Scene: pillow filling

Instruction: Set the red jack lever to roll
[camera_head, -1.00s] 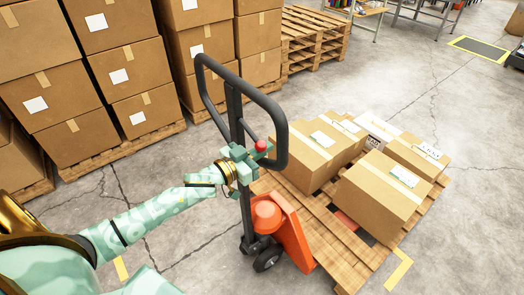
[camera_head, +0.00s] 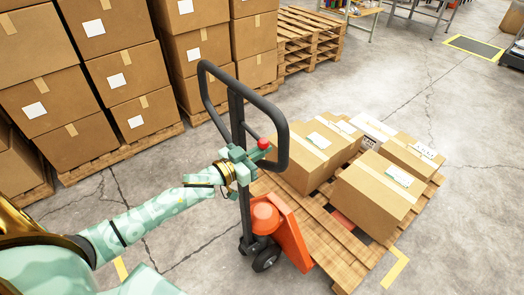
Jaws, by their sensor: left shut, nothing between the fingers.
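The pallet jack has a tall black loop handle (camera_head: 284,110) and an orange body (camera_head: 287,229). The red lever knob (camera_head: 263,144) shows inside the lower part of the handle loop. My left gripper (camera_head: 253,155) is shut, with nothing between its fingers, at the handle post. Its fingertips are right beside the red knob, just below it in the picture; whether they touch the lever I cannot tell. The lever's arm below the knob is hidden by the gripper. My right gripper is not in view.
A wooden pallet (camera_head: 335,262) with several cardboard boxes (camera_head: 376,194) stands right of the jack. Stacked boxes (camera_head: 118,80) on pallets line the back left. Empty pallets (camera_head: 309,40) stand behind. The concrete floor at front left is mostly clear.

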